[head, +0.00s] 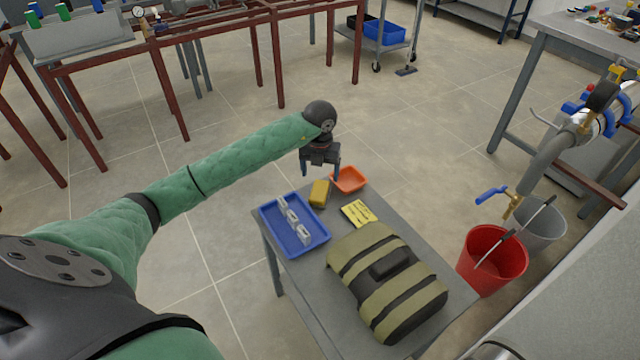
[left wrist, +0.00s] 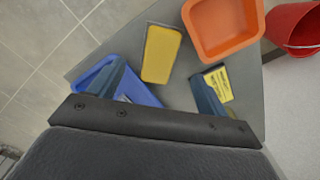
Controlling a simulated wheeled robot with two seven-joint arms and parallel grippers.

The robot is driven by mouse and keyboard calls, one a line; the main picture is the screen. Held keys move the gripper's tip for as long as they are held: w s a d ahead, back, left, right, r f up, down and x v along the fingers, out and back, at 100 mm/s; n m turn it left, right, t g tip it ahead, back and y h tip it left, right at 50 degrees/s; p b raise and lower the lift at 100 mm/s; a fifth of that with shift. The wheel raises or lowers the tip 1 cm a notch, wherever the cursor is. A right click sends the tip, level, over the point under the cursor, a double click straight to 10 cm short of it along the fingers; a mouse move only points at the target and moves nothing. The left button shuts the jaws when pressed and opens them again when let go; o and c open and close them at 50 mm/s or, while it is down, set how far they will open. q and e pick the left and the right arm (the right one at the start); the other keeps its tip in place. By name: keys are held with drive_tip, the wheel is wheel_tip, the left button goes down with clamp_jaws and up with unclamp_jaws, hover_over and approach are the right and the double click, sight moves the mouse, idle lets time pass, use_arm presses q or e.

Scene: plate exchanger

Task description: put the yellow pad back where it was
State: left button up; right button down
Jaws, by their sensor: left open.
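The yellow pad (head: 319,193) lies on the grey table, between the blue tray (head: 317,242) and the orange bowl (head: 349,180). In the left wrist view the yellow pad (left wrist: 161,54) shows between and beyond my finger tips, with a dark edge along it. My left gripper (head: 320,172) is above the far end of the table, fingers pointing down, open and empty. Its fingers (left wrist: 165,88) are spread wide in the left wrist view. The orange bowl also shows there (left wrist: 224,28). My right gripper is in neither view.
A yellow card (head: 358,213) lies beside the pad. A khaki and black bag (head: 388,278) fills the near part of the table (head: 283,273). The blue tray holds several clear pieces. A red bucket (head: 492,262) and a grey bucket (head: 541,226) stand at right.

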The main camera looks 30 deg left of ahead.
sight(320, 188)
use_arm(q)
wheel_tip(320, 188, up, 5)
drive_tip(key=shift+f, duration=0.2)
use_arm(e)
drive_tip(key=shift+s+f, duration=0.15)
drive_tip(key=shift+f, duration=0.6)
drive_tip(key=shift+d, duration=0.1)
